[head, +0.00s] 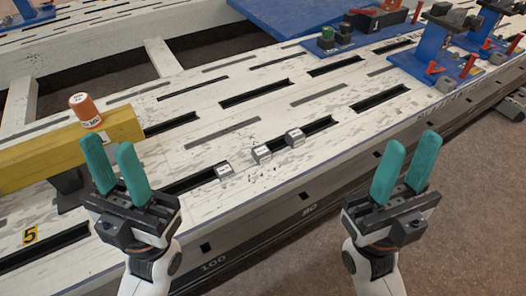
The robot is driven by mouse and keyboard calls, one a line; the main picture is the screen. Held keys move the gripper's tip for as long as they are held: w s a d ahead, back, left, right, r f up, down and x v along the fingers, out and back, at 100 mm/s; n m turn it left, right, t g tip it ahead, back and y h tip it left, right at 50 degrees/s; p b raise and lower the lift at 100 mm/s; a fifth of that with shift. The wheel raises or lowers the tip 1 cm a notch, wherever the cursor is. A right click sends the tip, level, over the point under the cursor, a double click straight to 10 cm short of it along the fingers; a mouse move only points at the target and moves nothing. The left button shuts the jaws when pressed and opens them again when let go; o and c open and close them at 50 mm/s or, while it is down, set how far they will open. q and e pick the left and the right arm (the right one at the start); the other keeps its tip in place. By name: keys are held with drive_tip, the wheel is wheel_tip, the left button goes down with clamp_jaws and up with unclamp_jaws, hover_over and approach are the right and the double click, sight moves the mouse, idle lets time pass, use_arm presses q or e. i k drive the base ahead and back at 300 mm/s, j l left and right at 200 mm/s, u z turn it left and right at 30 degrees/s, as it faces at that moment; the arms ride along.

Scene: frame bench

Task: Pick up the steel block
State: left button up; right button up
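Three small grey metal blocks sit in a loose row on the slotted white bench: a near block (224,171), a middle block (261,154) and a far block (295,137). Each carries a small pale label too small to read, so I cannot tell whether one alone is the steel block. My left gripper (109,148) is open and empty, left of the blocks in the picture. My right gripper (413,142) is open and empty, to their right. Both have teal fingers pointing up the picture.
The bench (205,205) has several dark slots and a front edge dropping to the brown floor (465,190). A yellow beam (50,155) with an orange can (85,109) on it stands at left. Blue clamp fixtures (440,58) stand at the back right.

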sight(261, 153)
drive_tip(key=l+u, duration=0.15)
drive_tip(key=u, duration=0.8)
drive_tip(key=l+u, duration=0.7)
drive_tip(key=l, duration=0.15)
drive_tip(key=l+u, duration=0.4)
drive_tip(key=k+l, duration=0.15)
drive_tip(key=l, duration=0.2)
drive_tip(key=k+l, duration=0.1)
drive_tip(key=l, duration=0.25)
drive_tip(key=k+l+u, duration=0.1)
drive_tip(key=l, duration=0.25)
